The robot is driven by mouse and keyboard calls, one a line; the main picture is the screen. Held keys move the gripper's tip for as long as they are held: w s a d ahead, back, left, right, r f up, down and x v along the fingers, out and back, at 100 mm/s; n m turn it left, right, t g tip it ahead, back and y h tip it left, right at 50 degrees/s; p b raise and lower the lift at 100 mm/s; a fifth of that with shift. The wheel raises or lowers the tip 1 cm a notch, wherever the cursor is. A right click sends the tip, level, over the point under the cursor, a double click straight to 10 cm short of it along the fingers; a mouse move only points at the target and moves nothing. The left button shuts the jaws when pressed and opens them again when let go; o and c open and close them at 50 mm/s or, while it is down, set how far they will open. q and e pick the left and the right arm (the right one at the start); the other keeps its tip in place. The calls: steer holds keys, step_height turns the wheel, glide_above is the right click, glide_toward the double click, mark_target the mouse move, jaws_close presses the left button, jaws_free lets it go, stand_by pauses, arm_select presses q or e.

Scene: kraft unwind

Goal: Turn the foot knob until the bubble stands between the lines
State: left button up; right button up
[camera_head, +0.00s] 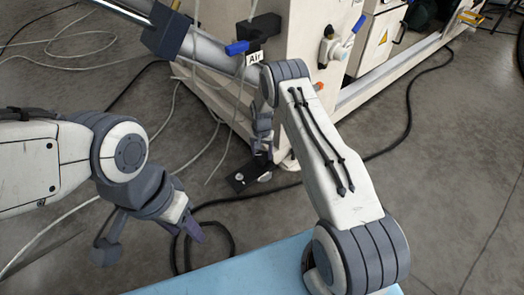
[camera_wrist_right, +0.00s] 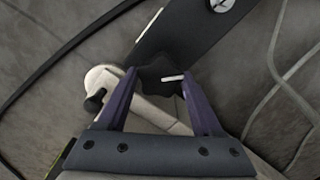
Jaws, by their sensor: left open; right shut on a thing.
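The foot knob (camera_wrist_right: 158,82) is dark and lobed, with a white mark on its top, in the right wrist view. My right gripper (camera_wrist_right: 160,76) is shut on it, one purple finger on each side. In the head view my right gripper (camera_head: 262,148) points down beside the machine's lower corner, and the knob is hidden there. A black foot plate (camera_head: 248,174) with a round bright bolt head lies at the gripper; it also shows in the right wrist view (camera_wrist_right: 188,32). My left gripper (camera_head: 150,243) is open and empty at the left. I cannot make out a bubble or its lines.
The cream machine cabinet (camera_head: 225,95) stands behind my right gripper, with a blue-handled valve and an "Air" label (camera_head: 254,58). Cables and hoses (camera_head: 400,135) lie across the grey floor. A light blue surface (camera_head: 245,272) is at the front. Open floor lies right.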

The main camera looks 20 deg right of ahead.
mark_target(262, 155)
steer(key=o, duration=1.4)
steer(key=shift+c, duration=0.2)
step_height(262, 155, up, 10)
steer(key=p, duration=0.6)
steer(key=shift+r, duration=0.25)
